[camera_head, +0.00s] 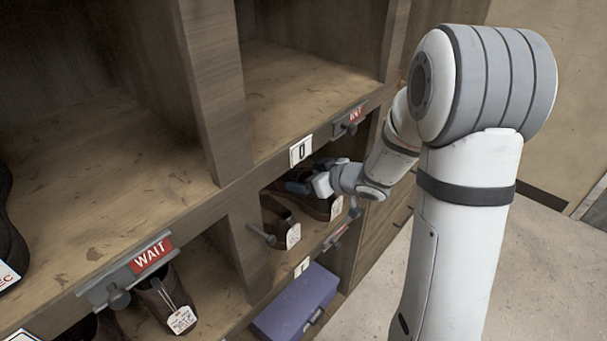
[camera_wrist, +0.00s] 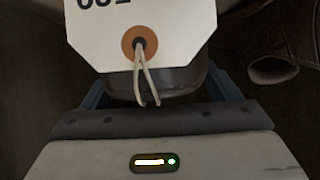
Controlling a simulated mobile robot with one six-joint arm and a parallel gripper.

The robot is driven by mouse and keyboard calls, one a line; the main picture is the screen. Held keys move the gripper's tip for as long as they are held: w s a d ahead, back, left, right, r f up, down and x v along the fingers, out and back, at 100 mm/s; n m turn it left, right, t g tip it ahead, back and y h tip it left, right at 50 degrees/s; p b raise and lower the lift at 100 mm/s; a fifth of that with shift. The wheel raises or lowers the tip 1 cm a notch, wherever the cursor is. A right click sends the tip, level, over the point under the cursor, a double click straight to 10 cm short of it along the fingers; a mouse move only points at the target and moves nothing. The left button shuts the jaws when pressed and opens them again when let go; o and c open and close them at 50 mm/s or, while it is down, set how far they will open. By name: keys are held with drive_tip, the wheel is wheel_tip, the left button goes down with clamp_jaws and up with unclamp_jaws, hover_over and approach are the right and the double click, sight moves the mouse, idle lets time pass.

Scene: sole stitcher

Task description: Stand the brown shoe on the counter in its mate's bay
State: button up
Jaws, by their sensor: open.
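Two brown shoes stand side by side in a middle bay of the shelving, a left one (camera_head: 273,208) and a right one (camera_head: 316,209), each with a white tag at its near end. Another brown shoe (camera_wrist: 273,70) shows at the right there. I cannot tell whether the fingers touch the shoe. No counter is recognisable.
The bay's side wall (camera_head: 247,235) and upper shelf edge are close around my gripper. A purple box (camera_head: 296,302) is in the bay below. A tagged brown shoe (camera_head: 160,302) sits lower left under a red WAIT sign (camera_head: 151,256). The upper bays have bare room.

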drive_tip(key=p+v, duration=0.1)
drive_tip(key=v, duration=0.7)
drive_tip(key=shift+s+d+r+p, duration=0.15)
drive_tip(key=shift+s+d+p, duration=0.05)
drive_tip(key=shift+d+p, duration=0.1)
